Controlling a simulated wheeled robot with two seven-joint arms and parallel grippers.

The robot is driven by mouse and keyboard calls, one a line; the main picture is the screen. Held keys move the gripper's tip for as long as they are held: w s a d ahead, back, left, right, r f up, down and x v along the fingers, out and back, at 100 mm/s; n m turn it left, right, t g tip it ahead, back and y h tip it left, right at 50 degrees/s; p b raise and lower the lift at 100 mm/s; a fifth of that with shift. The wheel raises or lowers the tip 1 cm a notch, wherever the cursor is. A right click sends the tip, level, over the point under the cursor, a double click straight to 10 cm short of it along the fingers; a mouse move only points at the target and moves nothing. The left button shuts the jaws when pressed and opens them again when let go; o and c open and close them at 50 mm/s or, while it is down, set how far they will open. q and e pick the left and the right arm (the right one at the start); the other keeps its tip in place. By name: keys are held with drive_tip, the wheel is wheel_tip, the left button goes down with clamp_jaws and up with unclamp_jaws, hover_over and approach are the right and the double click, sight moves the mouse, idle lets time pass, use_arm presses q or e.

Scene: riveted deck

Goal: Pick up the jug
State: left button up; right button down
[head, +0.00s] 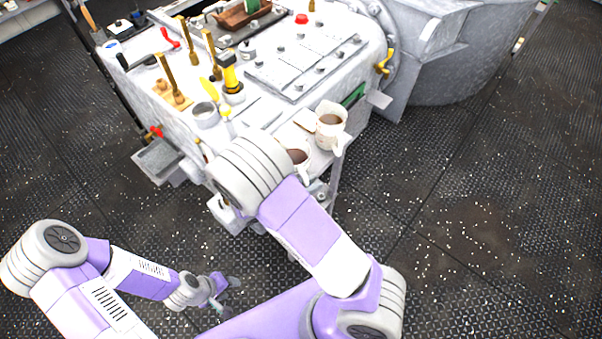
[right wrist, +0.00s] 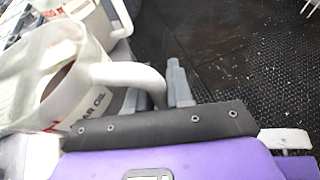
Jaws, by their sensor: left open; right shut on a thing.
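A white jug with dark contents and a printed label (right wrist: 62,85) fills the left of the right wrist view, its handle toward my right gripper (right wrist: 160,92). That gripper is shut on the handle; one grey finger shows beside it. In the head view this jug (head: 299,158) is partly hidden by my right arm, which also hides the gripper. A second white jug (head: 331,125) with brown contents stands upright just behind it, and its edge shows in the wrist view (right wrist: 97,15). My left gripper (head: 222,295) is open and empty, low over the floor.
The grey machine top (head: 268,112) holds a bolted plate (head: 305,68), brass levers (head: 189,42), a yellow-black tool (head: 231,75) and a metal cup (head: 205,115). A grey tray (head: 160,158) sticks out at its left. The dark riveted floor (head: 470,220) at right is clear.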

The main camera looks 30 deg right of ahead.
wheel_tip(320, 180, up, 10)
drive_tip(key=p, duration=0.4)
idle(0.8)
idle(0.3)
drive_tip(key=c, duration=1.7)
unclamp_jaws()
clamp_jaws()
drive_tip(key=shift+w, duration=0.15)
